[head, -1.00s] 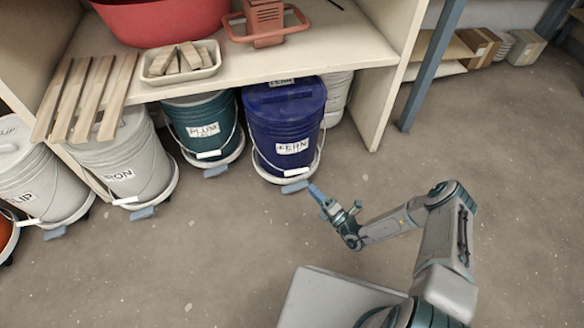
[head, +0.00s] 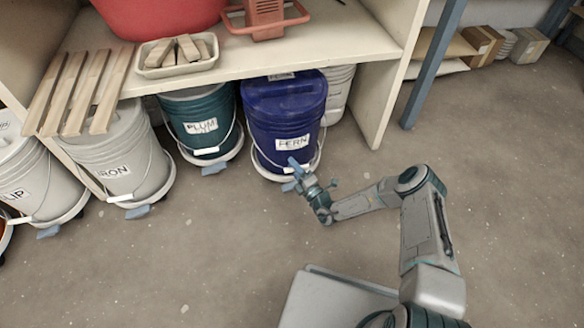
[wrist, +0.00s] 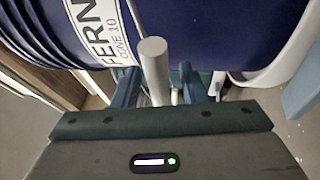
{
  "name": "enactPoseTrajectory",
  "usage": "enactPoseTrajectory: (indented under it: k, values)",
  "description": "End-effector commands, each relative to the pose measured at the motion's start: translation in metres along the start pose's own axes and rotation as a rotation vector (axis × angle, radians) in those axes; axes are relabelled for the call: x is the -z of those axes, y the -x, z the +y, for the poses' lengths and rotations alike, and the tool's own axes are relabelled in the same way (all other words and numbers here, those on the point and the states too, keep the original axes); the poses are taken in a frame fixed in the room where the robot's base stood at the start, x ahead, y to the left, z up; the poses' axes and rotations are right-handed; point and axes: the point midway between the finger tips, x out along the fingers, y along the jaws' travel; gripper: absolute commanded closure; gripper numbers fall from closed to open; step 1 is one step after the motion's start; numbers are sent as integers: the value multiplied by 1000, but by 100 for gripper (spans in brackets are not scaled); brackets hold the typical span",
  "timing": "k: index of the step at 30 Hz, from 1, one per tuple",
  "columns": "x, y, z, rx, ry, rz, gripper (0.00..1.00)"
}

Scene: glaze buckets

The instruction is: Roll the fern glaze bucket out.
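The fern glaze bucket (head: 283,108) is dark blue with a blue lid and a white FERN label. It stands upright on a white wheeled dolly (head: 264,173) under the shelf. It fills the top of the wrist view (wrist: 205,35). My gripper (head: 294,166) is at the low front of the bucket, by its hanging bail handle. In the wrist view the white handle grip (wrist: 154,62) lies between the two spread fingers, with space beside it. The gripper looks open; contact with the grip cannot be told.
The teal plum bucket (head: 202,125) stands close on the left, with the grey iron bucket (head: 122,165) farther left. A pale bucket (head: 338,90) is behind right. The shelf (head: 300,52) overhangs the buckets, and its side panel (head: 377,110) stands right. Floor (head: 190,260) in front is clear.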

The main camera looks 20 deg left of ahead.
Motion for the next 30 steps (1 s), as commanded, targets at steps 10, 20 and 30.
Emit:
enactPoseTrajectory:
  k: [10, 20, 30]
  values:
    - [0, -11, 1, -1, 0, 0, 61]
    - [0, -11, 1, -1, 0, 0, 100]
    - [-11, 9, 4, 3, 2, -21, 100]
